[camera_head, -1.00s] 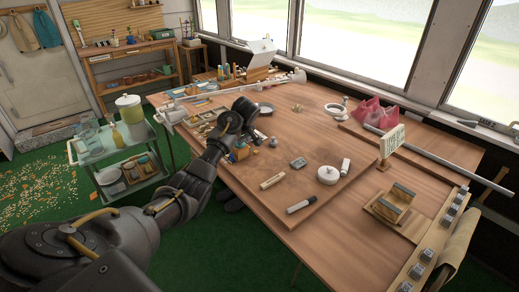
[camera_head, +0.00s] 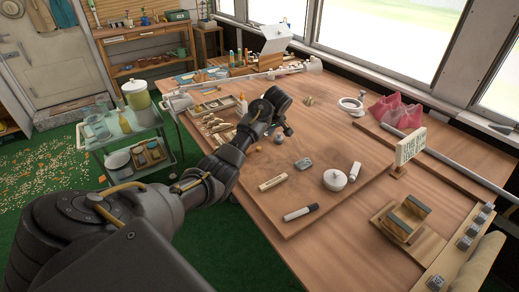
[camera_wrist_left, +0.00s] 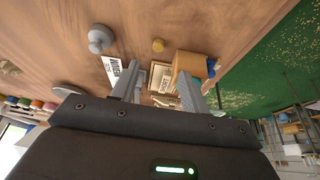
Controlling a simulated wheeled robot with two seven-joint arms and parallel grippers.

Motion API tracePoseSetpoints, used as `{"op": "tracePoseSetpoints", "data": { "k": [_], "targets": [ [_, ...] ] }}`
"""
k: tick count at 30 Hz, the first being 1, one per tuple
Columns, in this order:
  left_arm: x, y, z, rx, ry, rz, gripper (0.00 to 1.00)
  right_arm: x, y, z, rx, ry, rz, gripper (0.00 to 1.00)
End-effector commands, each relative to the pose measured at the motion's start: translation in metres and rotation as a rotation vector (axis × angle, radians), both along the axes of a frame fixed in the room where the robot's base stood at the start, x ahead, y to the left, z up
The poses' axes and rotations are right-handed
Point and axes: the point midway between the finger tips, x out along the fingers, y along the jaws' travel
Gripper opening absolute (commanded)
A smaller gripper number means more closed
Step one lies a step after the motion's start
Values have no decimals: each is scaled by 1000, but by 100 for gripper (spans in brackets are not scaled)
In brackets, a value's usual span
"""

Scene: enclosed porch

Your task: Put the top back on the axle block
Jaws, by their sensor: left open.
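My left gripper (camera_head: 284,128) is over the far left part of the wooden table and hides what lies under it. In the left wrist view its two fingers (camera_wrist_left: 158,78) are apart. An orange-brown wooden block (camera_wrist_left: 188,66) is close to the right finger; I cannot tell if they touch. A lettered label (camera_wrist_left: 160,76) shows between the fingers, and a white lettered card (camera_wrist_left: 118,70) is by the left finger. I cannot tell for sure which piece is the axle block or its top. A small grey block (camera_head: 303,163) lies on the board. My right gripper is not in view.
A slotted wooden holder (camera_head: 405,218) and a small sign (camera_head: 410,147) stand right. A long grey rod (camera_head: 455,167) crosses the right side.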

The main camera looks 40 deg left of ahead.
Motion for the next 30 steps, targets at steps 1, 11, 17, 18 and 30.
{"op": "tracePoseSetpoints", "data": {
  "k": [1,11,17,18,30],
  "targets": [
    [0,4,-8,1,5,2,45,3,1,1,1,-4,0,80],
    [5,15,-38,0,1,0,45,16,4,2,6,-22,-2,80],
    [5,15,-38,0,0,0,45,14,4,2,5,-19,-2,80],
    [5,15,-38,0,0,0,45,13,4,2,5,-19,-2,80],
    [14,30,-77,1,2,0,45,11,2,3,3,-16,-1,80]
  ]
}}
